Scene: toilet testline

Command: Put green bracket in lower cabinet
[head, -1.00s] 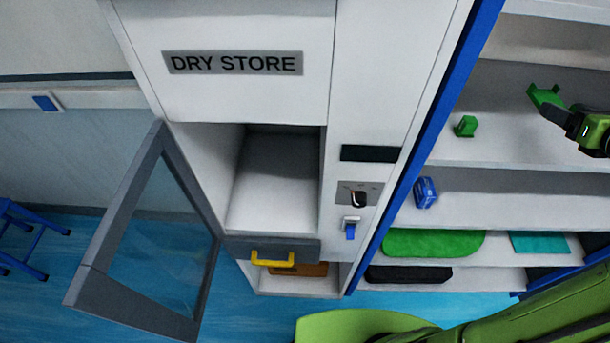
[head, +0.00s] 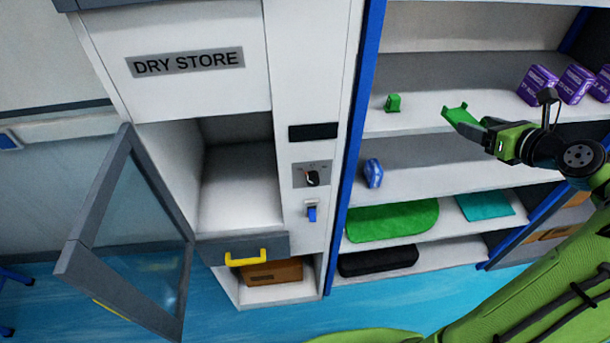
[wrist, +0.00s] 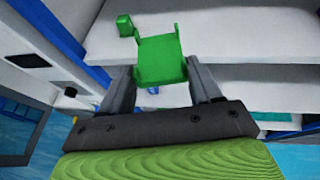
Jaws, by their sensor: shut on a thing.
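My gripper (head: 480,127) is shut on the green bracket (head: 461,115), a flat plate with raised edges. The bracket is held in front of the open shelves; it also shows between the fingers in the wrist view (wrist: 160,60). The white DRY STORE cabinet (head: 90,60) stands to the left. Its middle compartment (head: 240,190) is open and looks empty, with the grey-framed glass door (head: 85,210) swung out to the left. Below is a grey drawer front with a yellow handle (head: 245,257), and under it an open bay holding a brown box (head: 272,272).
A small green block (head: 393,102), purple boxes (head: 540,83) and a blue item (head: 373,172) stand on the shelves. A blue upright (head: 355,120) separates shelves and cabinet. The open glass door juts into the room. Blue floor is clear in front.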

